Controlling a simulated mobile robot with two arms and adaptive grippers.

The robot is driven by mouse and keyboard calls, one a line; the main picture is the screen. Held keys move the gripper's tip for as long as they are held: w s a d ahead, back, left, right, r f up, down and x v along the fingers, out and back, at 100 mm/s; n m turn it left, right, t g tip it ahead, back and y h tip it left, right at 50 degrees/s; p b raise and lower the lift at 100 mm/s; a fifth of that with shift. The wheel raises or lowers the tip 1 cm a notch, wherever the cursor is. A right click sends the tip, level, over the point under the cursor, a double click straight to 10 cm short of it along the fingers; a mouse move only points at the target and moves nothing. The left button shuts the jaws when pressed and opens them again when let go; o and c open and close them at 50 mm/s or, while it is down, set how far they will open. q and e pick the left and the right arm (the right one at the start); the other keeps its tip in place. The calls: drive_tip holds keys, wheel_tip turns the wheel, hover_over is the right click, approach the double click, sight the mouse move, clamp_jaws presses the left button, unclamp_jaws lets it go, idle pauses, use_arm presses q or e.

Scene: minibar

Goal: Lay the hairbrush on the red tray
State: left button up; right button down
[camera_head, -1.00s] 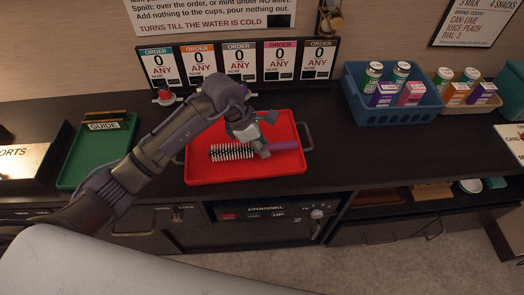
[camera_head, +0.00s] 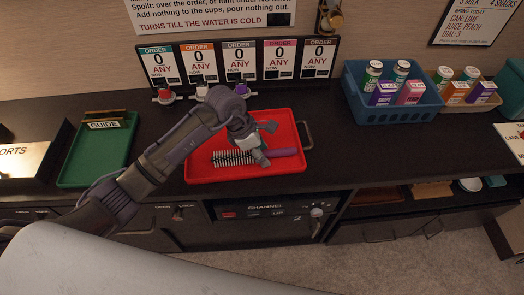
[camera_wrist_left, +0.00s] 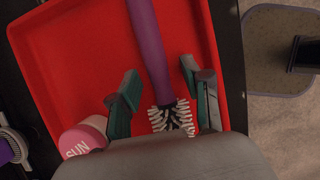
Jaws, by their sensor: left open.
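The hairbrush (camera_head: 233,158) lies on the red tray (camera_head: 205,175) in the head view, its dark and white bristles to the left and its purple handle to the right. My left gripper (camera_head: 262,143) is just over the brush where bristles and handle meet. The left wrist view shows the gripper (camera_wrist_left: 158,92) open, with one finger on each side of the purple handle (camera_wrist_left: 148,45) and clear of it. The red tray (camera_wrist_left: 70,50) lies beneath the brush. My right gripper is in neither view.
A green tray (camera_head: 97,158) stands left of the red one. A blue basket (camera_head: 393,108) with bottles and boxes stands at the right. A pink item marked SUN (camera_wrist_left: 82,139) shows in the left wrist view. Order cards (camera_head: 239,62) line the back.

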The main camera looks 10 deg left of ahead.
use_arm(q)
drive_tip(key=shift+r, duration=0.25)
drive_tip(key=shift+a+r, duration=0.15)
drive_tip(key=shift+r, duration=0.1)
drive_tip(key=v, duration=1.1)
